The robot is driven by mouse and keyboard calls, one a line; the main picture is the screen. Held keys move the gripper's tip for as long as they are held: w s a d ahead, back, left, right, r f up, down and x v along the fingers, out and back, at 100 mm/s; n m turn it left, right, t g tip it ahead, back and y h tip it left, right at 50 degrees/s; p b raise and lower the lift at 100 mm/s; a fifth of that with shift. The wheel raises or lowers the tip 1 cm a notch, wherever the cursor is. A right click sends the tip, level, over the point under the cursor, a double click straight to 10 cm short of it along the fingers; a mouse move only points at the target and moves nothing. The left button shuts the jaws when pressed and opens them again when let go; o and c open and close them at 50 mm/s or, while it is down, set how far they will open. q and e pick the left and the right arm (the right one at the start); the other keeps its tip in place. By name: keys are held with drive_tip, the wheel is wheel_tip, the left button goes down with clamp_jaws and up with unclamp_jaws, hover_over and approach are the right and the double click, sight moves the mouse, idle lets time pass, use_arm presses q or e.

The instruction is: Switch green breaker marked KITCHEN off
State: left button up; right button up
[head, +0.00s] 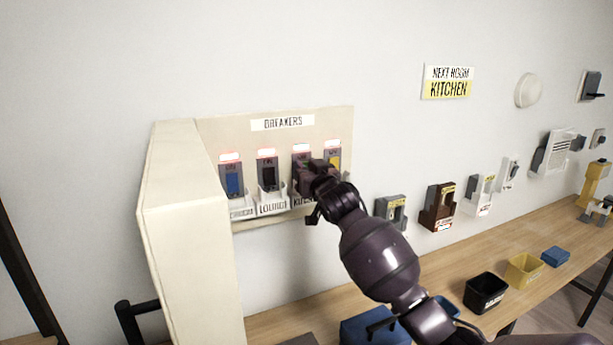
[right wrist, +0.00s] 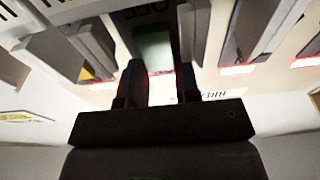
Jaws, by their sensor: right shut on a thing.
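The breaker panel (head: 284,124), headed BREAKERS, is on the wall with several breakers in a row. My right gripper (head: 312,178) is at the third breaker from the left, above a partly covered label starting with KI. In the right wrist view, the green breaker switch (right wrist: 153,48) shows between the two fingers of my right gripper (right wrist: 160,85), which is shut on it. An OFF mark shows at the top edge there. The gripper hides most of this breaker in the head view. My left gripper is not in view.
A blue breaker (head: 233,182), a black one (head: 269,178) and a yellow one (head: 334,160) share the panel. The panel's open door (head: 185,230) stands at the left. Wall devices and a wooden bench (head: 500,255) with bins are at the right.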

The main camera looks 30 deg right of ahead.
drive_tip(key=shift+f+t+b, duration=0.3)
drive_tip(key=shift+t+b, duration=0.2)
drive_tip(key=shift+b, duration=0.25)
drive_tip(key=shift+s+r+t+b, duration=0.1)
drive_tip(key=shift+t+b, duration=0.3)
drive_tip(key=shift+b, duration=0.05)
drive_tip(key=o, duration=0.9)
drive_tip(key=v, duration=1.1)
drive_tip(key=shift+b, duration=0.35)
